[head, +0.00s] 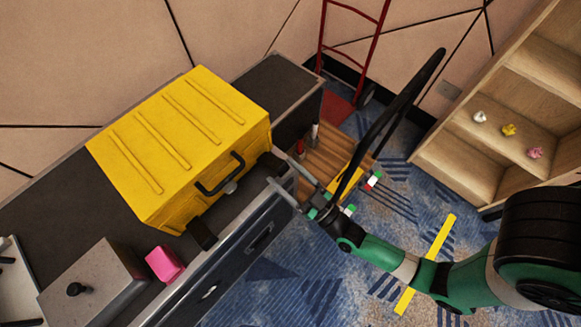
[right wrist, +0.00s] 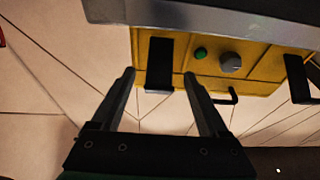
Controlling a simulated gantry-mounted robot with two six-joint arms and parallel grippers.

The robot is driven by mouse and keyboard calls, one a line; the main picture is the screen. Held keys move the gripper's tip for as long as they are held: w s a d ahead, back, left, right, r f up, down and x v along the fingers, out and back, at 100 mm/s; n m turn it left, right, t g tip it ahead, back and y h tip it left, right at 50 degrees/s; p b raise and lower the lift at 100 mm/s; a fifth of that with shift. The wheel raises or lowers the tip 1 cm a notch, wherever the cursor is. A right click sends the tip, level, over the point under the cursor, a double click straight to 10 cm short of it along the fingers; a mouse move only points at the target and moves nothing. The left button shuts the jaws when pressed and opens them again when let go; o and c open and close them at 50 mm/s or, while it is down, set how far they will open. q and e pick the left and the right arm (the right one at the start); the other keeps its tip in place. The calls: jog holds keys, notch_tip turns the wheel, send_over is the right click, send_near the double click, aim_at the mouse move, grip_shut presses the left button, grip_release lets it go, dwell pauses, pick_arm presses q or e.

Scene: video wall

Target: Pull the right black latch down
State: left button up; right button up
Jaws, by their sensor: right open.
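A yellow case (head: 180,140) lies on a dark counter, its handle side facing the front right. Its right black latch (head: 270,163) is partly behind my right gripper (head: 282,173) in the head view. The left black latch (head: 202,234) sits at the case's lower corner. In the right wrist view, the open fingers of my right gripper (right wrist: 160,82) stand on either side of the right latch (right wrist: 160,62), with gaps visible; whether the tips reach around it I cannot tell. The left latch (right wrist: 299,78) shows at the right edge there. My left gripper is not in view.
The case's black handle (head: 219,176) lies between the latches. A pink block (head: 165,264) and a grey box (head: 92,283) stand on the counter (head: 285,82). A wooden-topped cart (head: 327,152) is behind my right gripper. Shelves (head: 515,115) stand at right.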

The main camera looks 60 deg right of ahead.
jog(key=shift+s, duration=0.1)
jog(key=p+v, duration=0.2)
jog(key=v, duration=0.9)
jog(key=shift+s, duration=0.3)
jog(key=shift+p, duration=0.3)
